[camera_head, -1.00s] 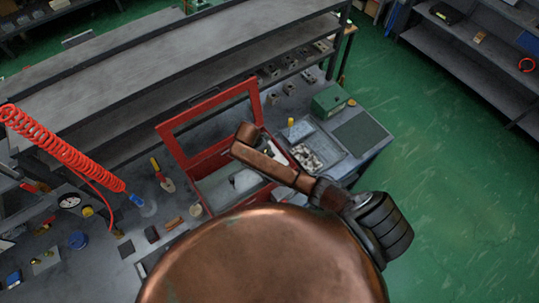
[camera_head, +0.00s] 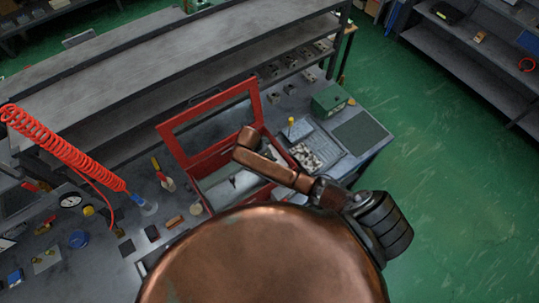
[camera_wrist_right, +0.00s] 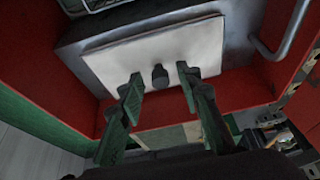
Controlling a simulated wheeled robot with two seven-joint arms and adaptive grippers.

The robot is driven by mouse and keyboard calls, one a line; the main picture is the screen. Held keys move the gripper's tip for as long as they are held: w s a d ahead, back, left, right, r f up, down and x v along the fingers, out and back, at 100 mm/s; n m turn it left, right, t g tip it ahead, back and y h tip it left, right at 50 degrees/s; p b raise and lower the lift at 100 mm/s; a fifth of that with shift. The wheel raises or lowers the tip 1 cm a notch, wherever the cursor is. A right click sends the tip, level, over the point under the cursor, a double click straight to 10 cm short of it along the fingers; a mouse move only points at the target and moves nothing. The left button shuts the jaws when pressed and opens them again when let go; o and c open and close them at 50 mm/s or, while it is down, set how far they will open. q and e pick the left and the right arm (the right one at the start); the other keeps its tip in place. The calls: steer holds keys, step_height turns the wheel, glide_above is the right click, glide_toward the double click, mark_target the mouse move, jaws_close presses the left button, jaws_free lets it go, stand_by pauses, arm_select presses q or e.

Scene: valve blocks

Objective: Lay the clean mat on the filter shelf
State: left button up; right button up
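In the right wrist view, a pale, flat square sheet (camera_wrist_right: 160,48) lies on a grey metal box inside red walls. I cannot tell whether it is the clean mat. A short black knob (camera_wrist_right: 160,77) stands at its near edge. My right gripper (camera_wrist_right: 161,79) has its green fingers apart, one on each side of the knob in the picture; contact does not show. In the head view, the red box (camera_head: 190,160) has its framed lid raised, and my copper arm covers part of its inside. The filter shelf cannot be told for certain. My left gripper is not in view.
A dark square pad (camera_head: 361,132) lies at the bench's right end, beside a tray of small pale pieces (camera_head: 310,157) and a green box (camera_head: 328,99). A red coiled hose (camera_head: 62,150) hangs at left. Tools lie on the left bench. Green floor is clear at right.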

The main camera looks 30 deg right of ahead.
steer(key=shift+r, duration=0.1)
steer(key=v, duration=1.2)
steer(key=shift+c, duration=0.4)
stand_by(0.6)
